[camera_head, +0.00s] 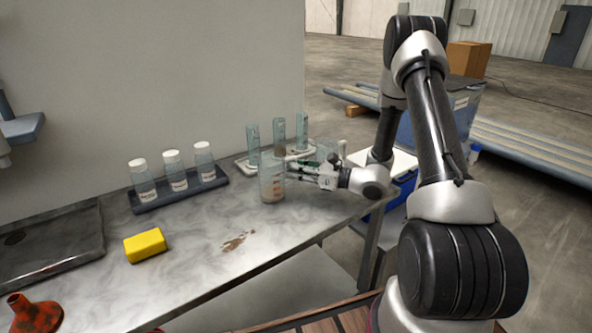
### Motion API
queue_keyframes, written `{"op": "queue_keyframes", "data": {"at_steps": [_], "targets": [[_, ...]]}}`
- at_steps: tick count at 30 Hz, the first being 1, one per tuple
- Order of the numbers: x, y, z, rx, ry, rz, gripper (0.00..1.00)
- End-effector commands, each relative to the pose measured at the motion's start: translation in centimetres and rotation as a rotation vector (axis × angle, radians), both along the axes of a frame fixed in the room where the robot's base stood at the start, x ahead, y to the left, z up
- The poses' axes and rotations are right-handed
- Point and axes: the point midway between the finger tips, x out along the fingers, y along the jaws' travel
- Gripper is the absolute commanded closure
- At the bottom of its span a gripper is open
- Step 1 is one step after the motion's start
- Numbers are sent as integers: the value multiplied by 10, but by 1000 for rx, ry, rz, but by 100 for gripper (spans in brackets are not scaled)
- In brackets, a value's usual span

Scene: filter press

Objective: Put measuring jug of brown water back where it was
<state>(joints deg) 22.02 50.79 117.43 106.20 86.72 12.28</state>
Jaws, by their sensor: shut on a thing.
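The measuring jug (271,185) is a clear vessel with orange markings and a little brown content low down. It is upright at the right part of the grey bench. My gripper (291,172) reaches in from the right and is shut on the jug near its upper side. The fingertips are partly hidden by the glass and hard to make out. I cannot tell whether the jug's base touches the bench or is slightly above it. A brown stain (236,243) lies on the bench in front of the jug.
Behind the jug, a white rack (242,161) holds clear tubes. A dark tray (137,206) with white-capped bottles stands left. A yellow sponge (145,245), red funnel (35,314) and sink (60,243) are further left. The bench middle is mostly clear.

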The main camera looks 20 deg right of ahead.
Motion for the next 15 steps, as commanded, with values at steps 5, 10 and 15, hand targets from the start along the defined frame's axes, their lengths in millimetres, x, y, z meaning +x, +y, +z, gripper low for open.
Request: {"op": "queue_keyframes", "data": {"at_steps": [5,10,15], "targets": [[0,0,-1,0,-2,-1,100],[0,0,-3,0,-1,-1,100],[0,0,-4,-1,-1,-1,66]]}}
